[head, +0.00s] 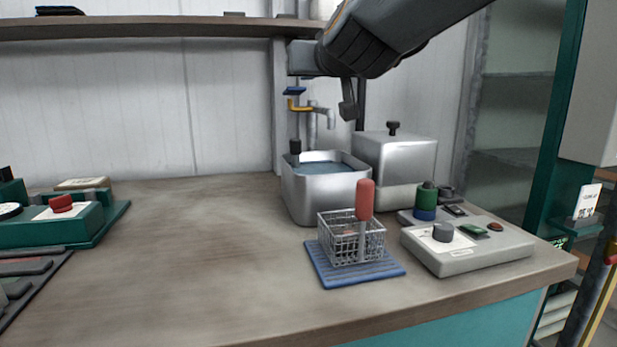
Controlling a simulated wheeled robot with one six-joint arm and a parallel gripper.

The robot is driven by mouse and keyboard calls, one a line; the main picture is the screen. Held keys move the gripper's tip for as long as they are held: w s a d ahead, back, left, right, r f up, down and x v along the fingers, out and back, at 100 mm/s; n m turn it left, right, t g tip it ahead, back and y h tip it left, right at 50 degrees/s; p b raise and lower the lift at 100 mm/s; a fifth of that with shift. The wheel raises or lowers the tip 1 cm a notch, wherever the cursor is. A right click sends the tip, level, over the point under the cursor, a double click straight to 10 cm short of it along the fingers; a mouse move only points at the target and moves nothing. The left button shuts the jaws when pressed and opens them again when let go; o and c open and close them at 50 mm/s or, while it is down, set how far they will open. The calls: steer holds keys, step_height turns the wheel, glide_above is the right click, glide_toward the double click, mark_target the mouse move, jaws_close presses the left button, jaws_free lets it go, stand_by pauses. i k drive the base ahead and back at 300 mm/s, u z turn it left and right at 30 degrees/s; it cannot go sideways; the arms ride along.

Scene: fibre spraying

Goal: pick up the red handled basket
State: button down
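The basket is a small wire-mesh box (338,242) with an upright red handle (365,200) at its right side. It stands on a blue ribbed mat (342,277) near the front of the bench. Something small and reddish seems to lie inside it, too small to make out. My gripper (347,108) hangs from my arm at the top of the head view, above the bath and well above the basket, apart from it. One dark finger shows clearly; the opening between the fingers cannot be made out. Nothing is seen in it.
A steel water bath (302,196) stands just behind the basket, with a tap (322,112) and a lidded steel box (396,162). A control box (466,250) with knobs sits close on the right. A green device (66,224) is at left. The bench middle is clear.

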mark_target(365, 187)
steer(key=k, duration=0.95)
